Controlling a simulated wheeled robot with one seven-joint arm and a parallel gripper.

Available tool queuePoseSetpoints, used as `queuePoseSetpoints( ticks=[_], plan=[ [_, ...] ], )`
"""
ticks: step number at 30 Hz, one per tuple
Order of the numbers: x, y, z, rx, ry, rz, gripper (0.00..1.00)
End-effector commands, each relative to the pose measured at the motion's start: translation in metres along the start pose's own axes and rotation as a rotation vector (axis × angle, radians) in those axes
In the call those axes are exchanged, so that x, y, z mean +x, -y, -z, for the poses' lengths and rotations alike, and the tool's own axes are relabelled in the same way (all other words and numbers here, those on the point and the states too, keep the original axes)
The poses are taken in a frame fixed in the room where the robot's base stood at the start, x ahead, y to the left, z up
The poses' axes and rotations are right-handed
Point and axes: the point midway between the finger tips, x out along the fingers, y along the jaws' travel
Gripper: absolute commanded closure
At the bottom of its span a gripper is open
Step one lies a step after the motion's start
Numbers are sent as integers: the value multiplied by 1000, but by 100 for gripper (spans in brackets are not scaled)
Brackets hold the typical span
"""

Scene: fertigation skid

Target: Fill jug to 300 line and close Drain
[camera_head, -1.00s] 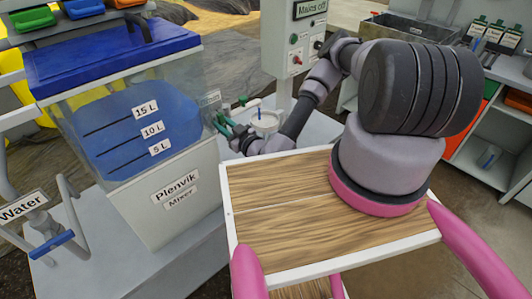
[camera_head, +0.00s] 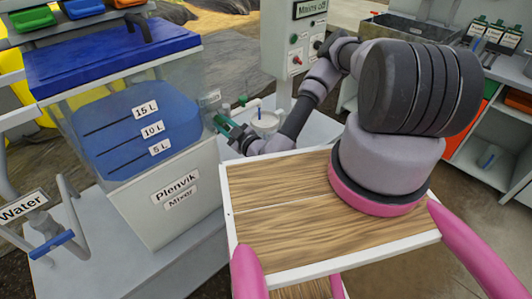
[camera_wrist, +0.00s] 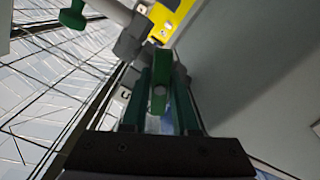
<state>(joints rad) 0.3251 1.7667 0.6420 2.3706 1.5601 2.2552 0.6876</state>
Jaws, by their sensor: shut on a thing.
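My gripper (camera_head: 226,128) is at the right side of the clear mixer tank (camera_head: 195,98), with its green fingers low beside the wall. In the wrist view, my gripper (camera_wrist: 162,82) is shut on a green valve handle (camera_wrist: 159,65), which lies lengthwise between the fingers. Which valve it belongs to cannot be read. The jug (camera_head: 266,121), pale and small, stands just right of my gripper under a white pipe (camera_head: 252,102). A thin blue streak (camera_head: 258,112) shows between pipe and jug, seemingly liquid. The jug's level and its 300 line are too small to read.
The tank holds blue liquid (camera_head: 125,130) near the 15 L mark. A Water pipe with a blue handle (camera_head: 50,243) is at the left. The control post (camera_head: 296,35) reads "Mains off". Another green knob (camera_wrist: 73,14) shows in the wrist view.

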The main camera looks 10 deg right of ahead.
Motion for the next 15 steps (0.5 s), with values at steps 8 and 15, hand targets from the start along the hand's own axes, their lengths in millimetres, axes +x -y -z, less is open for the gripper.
queuePoseSetpoints(
  ticks=[8,15],
  plan=[
    [-1,1,-1,64,3,2,100],
    [-1,1,-1,428,4,1,100]
  ],
)
